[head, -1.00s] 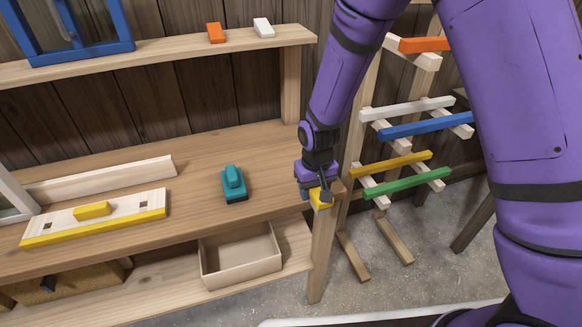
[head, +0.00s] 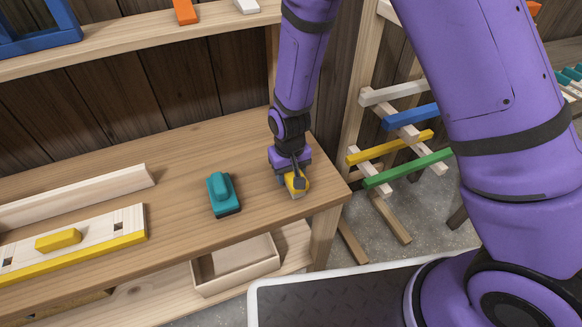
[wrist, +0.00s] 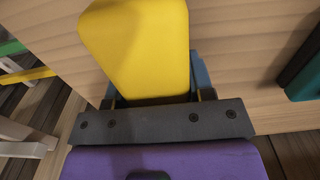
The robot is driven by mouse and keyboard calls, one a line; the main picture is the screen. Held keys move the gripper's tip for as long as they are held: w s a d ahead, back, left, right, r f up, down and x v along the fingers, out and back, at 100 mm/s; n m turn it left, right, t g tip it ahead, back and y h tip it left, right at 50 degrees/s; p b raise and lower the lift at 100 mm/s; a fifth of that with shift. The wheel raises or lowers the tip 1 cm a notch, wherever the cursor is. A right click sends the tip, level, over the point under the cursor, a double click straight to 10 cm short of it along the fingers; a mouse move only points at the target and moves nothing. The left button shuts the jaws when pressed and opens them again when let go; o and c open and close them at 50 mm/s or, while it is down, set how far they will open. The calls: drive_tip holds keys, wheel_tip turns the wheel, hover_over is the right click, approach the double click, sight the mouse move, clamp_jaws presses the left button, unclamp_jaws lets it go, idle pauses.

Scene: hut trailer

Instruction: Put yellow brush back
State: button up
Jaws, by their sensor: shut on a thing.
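My gripper (head: 293,176) is shut on the yellow brush (head: 298,187) over the right end of the wooden workbench (head: 180,160). In the wrist view the brush (wrist: 140,45) fills the space between the fingers, its smooth yellow top facing the camera. Its underside is hidden, and I cannot tell whether it touches the bench top. A teal brush (head: 221,195) with a dark base stands on the bench just left of my gripper.
A white board with a yellow edge (head: 100,240) and a yellow block (head: 58,240) lies at left. An open box (head: 235,262) sits on the lower shelf. A rack with coloured bars (head: 400,145) stands right of the bench. Bare bench surrounds the teal brush.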

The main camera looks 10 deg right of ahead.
drive_tip(key=shift+f, duration=0.2)
drive_tip(key=shift+f, duration=0.15)
drive_tip(key=o, duration=1.1)
drive_tip(key=shift+o, duration=0.2)
wheel_tip(320, 180, up, 12)
drive_tip(key=shift+r, duration=0.15)
